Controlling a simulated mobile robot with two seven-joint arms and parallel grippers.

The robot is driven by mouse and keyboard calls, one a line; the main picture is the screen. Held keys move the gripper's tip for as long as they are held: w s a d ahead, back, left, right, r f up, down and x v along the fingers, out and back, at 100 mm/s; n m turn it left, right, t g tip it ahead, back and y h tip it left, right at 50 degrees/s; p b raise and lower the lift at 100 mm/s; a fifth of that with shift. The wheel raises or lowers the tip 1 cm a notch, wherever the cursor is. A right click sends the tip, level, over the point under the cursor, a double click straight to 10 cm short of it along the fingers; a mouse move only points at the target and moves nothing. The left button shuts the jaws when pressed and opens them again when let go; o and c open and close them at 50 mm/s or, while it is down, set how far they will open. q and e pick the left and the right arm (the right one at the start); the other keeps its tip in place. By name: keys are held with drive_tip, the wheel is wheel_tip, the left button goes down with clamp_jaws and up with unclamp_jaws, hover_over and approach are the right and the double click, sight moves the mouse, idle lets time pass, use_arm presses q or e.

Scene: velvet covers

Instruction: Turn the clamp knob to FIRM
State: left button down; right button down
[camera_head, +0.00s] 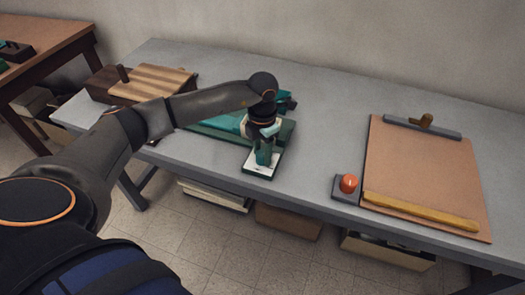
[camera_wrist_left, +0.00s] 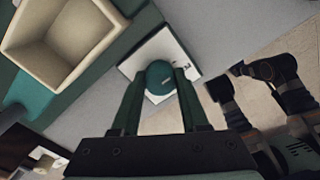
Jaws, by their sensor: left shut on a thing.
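The clamp knob (camera_wrist_left: 161,77) is a round teal-green knob with a short pale mark on top. It stands on a white dial plate (camera_wrist_left: 190,57), which also shows in the head view (camera_head: 255,171) at the table's front edge. Small dark markings on the plate are too small to read, so I cannot tell which setting the knob is at. My left gripper (camera_head: 264,154) points down over the plate. In the left wrist view its fingers (camera_wrist_left: 160,85) are shut on the knob, one on each side. In the head view the gripper hides the knob.
The clamp knob's plate joins a green base (camera_head: 220,134) with teal parts. On the grey table (camera_head: 317,115), a striped wooden board (camera_head: 158,82) lies left; an orange-red button (camera_head: 348,183) and large tan clipboard (camera_head: 418,168) are right.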

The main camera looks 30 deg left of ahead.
sight(262, 153)
use_arm(q)
drive_tip(key=shift+c, duration=2.1)
unclamp_jaws()
wheel_tip(262, 153, up, 13)
drive_tip(key=shift+f, duration=0.2)
